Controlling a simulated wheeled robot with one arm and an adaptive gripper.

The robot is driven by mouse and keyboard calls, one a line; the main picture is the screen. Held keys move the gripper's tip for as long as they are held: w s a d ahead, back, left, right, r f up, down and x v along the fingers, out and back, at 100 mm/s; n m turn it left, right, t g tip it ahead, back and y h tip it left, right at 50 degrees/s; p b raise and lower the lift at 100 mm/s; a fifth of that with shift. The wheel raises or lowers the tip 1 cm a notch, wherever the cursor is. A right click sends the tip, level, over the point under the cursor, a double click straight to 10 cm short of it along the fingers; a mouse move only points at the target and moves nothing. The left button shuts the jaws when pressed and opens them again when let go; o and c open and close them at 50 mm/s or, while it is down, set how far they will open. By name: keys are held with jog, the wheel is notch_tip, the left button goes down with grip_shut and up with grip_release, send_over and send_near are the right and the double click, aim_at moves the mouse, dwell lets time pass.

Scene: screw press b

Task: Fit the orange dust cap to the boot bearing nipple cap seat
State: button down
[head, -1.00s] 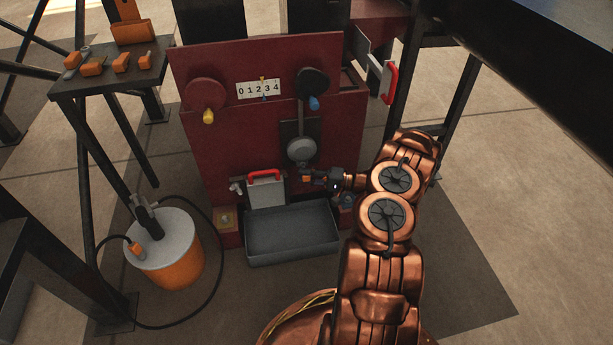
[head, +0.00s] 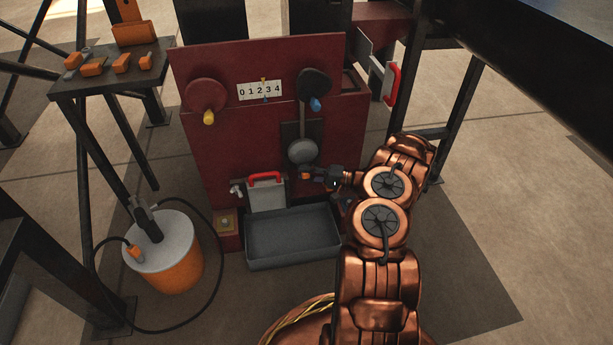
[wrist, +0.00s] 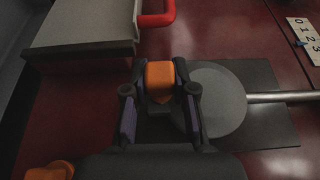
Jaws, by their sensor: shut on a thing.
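My gripper (head: 314,175) is shut on the orange dust cap (wrist: 160,75), which sits between the two fingertips in the wrist view. In the head view the cap (head: 306,175) shows as a small orange spot at the gripper's tip, in front of the dark red press, below the grey round disc (head: 303,151). A small pale-yellow fitting (head: 226,222) is on a block at the press's lower left; I cannot tell whether it is the nipple seat. Another orange piece (wrist: 50,171) shows at the wrist view's lower left corner. The lower right of the press is hidden behind my arm.
A grey tray (head: 292,262) lies at the press's foot. A grey plate with a red handle (head: 266,176) is left of my gripper. A side table (head: 110,79) holds several orange pieces. An orange bucket (head: 170,284) with a hose stands left.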

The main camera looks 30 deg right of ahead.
jog(key=shift+w, duration=0.15)
jog(key=c, duration=0.9)
grip_release()
jog(key=shift+o, duration=0.2)
jog(key=shift+d, duration=0.1)
jog(key=v, duration=1.2)
